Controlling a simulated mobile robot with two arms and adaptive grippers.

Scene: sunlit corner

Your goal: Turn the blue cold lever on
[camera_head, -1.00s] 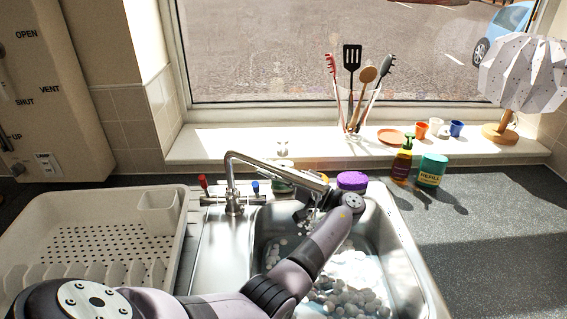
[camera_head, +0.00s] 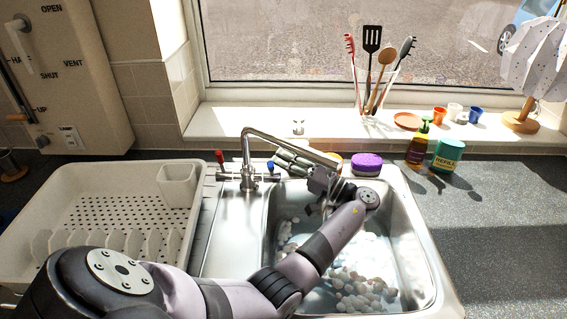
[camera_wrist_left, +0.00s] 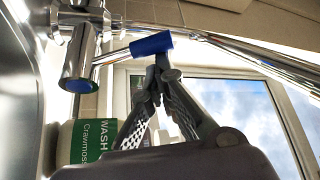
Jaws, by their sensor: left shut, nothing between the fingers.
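The chrome tap (camera_head: 247,180) stands behind the sink, with its long spout reaching right over the basin. Its red lever (camera_head: 220,157) is on the left and its blue cold lever (camera_head: 271,166) on the right. In the left wrist view the blue lever's tip (camera_wrist_left: 151,43) is large and close. My left gripper (camera_head: 279,156) reaches in from the right beside the blue lever. Its fingertips (camera_wrist_left: 161,66) are together, empty, just below and beside the blue tip; whether they touch it I cannot tell. My right gripper is not in view.
The sink basin (camera_head: 415,270) holds pale pebbles. A white dish rack (camera_head: 75,195) stands left. A purple sponge (camera_head: 367,163), a soap bottle (camera_head: 418,146) and a teal tub (camera_head: 447,154) stand behind the sink. A wash bottle (camera_wrist_left: 75,142) shows near my fingers.

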